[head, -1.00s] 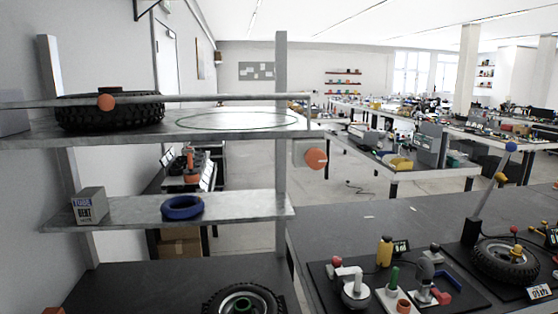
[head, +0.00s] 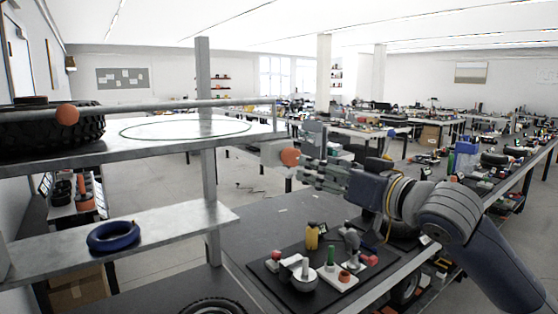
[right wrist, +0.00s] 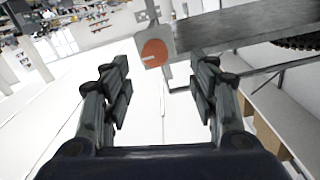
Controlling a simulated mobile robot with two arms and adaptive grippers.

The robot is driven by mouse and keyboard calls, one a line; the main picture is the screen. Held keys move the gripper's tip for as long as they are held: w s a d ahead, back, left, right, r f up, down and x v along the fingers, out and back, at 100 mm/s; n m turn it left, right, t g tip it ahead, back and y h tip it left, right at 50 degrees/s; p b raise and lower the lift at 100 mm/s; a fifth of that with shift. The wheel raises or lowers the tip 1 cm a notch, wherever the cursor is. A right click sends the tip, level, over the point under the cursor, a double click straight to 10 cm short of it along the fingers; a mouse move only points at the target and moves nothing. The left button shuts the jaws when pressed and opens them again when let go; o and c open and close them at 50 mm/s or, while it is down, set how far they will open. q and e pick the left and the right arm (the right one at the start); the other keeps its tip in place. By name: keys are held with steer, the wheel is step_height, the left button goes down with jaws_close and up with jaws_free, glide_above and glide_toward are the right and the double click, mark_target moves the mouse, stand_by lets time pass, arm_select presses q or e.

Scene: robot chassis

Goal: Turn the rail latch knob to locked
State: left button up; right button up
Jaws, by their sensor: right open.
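The round orange latch knob (head: 290,157) sits on a pale plate (head: 272,153) at the right end of the upper shelf's rail. My right gripper (head: 306,167) reaches in from the right, with its fingertips close to the knob. In the right wrist view the open, empty fingers (right wrist: 162,88) point toward the knob (right wrist: 154,53), which lies beyond the tips and between them. A small pale mark shows on the knob's face, toward its lower left. I cannot tell whether any finger touches it. My left gripper is out of view.
The rail (head: 180,104) runs along the upper shelf (head: 120,148), with another orange knob (head: 67,115) and a tyre (head: 30,130) at left. A blue ring (head: 113,236) lies on the lower shelf. A dark bench below my right arm holds a fixture board (head: 262,270).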

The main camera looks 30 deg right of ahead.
mark_target(296, 159)
steer(key=w+p, duration=0.2)
steer(key=w, duration=0.1)
steer(key=w+p, duration=0.2)
steer(key=w, duration=0.2)
steer(key=shift+w+d+r+p, duration=0.15)
steer(key=shift+d+p, duration=0.05)
steer(key=shift+p, duration=0.15)
steer(key=shift+w+p, duration=0.5)
steer(key=shift+w, duration=0.35)
steer(key=shift+w+a+p, duration=0.15)
steer(key=shift+w+p, duration=0.15)
steer(key=shift+w, duration=0.3)
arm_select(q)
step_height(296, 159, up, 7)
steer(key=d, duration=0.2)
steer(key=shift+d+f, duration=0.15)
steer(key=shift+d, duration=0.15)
arm_select(e)
steer(key=shift+w+f, duration=0.25)
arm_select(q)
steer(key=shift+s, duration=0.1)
arm_select(e)
steer(key=shift+c, duration=0.5)
steer(key=c, duration=0.9)
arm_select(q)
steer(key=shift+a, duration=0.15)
arm_select(e)
steer(key=shift+c, duration=0.4)
